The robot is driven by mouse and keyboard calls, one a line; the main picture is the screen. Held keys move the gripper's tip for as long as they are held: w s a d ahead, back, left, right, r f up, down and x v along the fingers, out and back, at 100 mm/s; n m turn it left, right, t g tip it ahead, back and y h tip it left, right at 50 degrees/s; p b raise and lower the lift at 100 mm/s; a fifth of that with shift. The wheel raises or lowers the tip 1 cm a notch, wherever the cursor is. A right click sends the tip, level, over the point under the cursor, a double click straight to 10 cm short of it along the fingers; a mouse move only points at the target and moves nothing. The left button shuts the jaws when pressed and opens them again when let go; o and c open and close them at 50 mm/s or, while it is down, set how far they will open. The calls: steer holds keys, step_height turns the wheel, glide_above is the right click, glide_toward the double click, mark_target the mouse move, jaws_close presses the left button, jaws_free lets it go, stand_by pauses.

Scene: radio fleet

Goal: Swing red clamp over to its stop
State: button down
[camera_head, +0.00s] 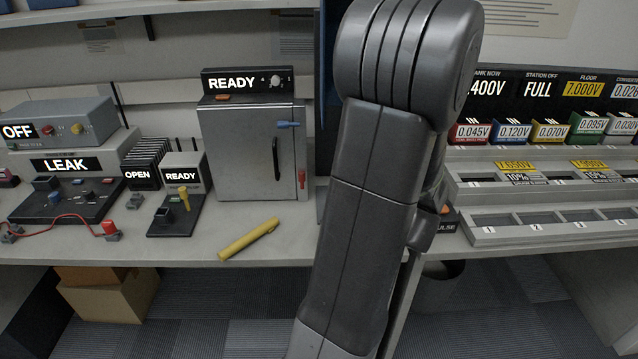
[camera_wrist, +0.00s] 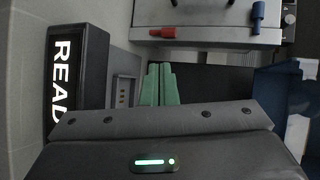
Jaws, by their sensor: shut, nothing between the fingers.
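The red clamp (camera_head: 302,179) is a short red handle at the lower right edge of the grey cabinet (camera_head: 236,160). It points downward in the head view. In the wrist view, which is turned on its side, the red clamp (camera_wrist: 163,32) lies at the cabinet's edge near the top. My gripper (camera_wrist: 160,70) has green fingers that are shut with nothing between them. They are apart from the red clamp, just below it in the wrist picture. The head view does not show my fingers; my dark arm stands to the cabinet's right.
A blue clamp (camera_head: 288,125) sits higher on the cabinet door, lying sideways. A dark box with a READY label (camera_wrist: 75,85) stands close beside my fingers. A yellow marker-like stick (camera_head: 248,240) lies on the bench before the cabinet. A slotted rack (camera_head: 540,225) stands right.

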mark_target(304, 179)
steer(key=shift+w+d, duration=0.1)
steer(key=shift+d, duration=0.05)
steer(key=x, duration=0.4)
steer(key=p+x, duration=0.1)
steer(key=x, duration=0.4)
steer(key=r+p+x, duration=0.1)
steer(key=x, duration=0.4)
steer(key=shift+r, duration=0.15)
